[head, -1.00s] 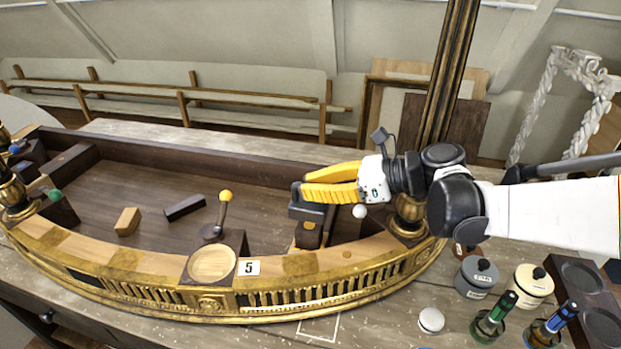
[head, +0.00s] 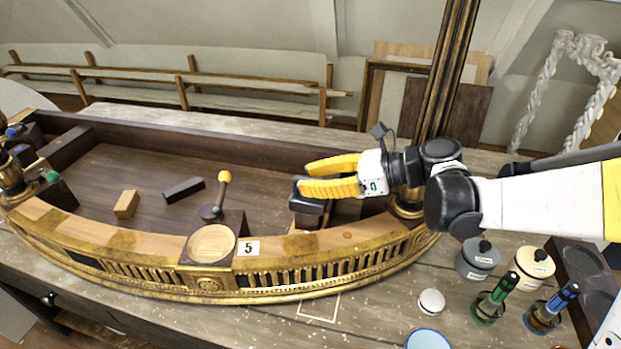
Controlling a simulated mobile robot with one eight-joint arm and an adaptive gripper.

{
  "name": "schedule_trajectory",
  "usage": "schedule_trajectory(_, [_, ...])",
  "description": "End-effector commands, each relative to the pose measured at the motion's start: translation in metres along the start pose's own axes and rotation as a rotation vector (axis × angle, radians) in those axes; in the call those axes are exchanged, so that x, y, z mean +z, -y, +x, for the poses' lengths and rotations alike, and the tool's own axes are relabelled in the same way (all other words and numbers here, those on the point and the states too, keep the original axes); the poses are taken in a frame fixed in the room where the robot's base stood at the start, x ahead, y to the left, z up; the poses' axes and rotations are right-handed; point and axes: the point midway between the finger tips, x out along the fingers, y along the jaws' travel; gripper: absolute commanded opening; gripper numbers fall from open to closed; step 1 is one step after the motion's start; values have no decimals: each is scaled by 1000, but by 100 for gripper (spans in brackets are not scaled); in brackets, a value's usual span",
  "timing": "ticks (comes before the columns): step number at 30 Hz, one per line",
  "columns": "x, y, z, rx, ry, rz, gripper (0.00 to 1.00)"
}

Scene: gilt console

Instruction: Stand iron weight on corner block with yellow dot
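The iron weight (head: 311,204) is a dark block at the console's right inner end. My gripper (head: 304,178) reaches in from the right, its two yellow fingers at the weight's upper part. The fingers appear closed on the weight, though the contact is partly hidden. Directly under the weight is a dark corner block (head: 306,222) by the curved front rim. The weight covers its top, so the yellow dot does not show now. I cannot tell whether weight and block touch.
The gilt console's rim (head: 130,262) curves along the front. A yellow-knobbed lever (head: 224,178), a wooden block (head: 126,204) and a dark bar (head: 183,190) are left of my gripper. Lidded pots (head: 478,258) and bottles (head: 497,298) stand at the right.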

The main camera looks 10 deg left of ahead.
Motion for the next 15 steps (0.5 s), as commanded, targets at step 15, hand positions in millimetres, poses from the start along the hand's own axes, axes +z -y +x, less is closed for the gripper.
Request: schedule_trajectory(15, [4, 1, -94, -4, 0, 1, 27])
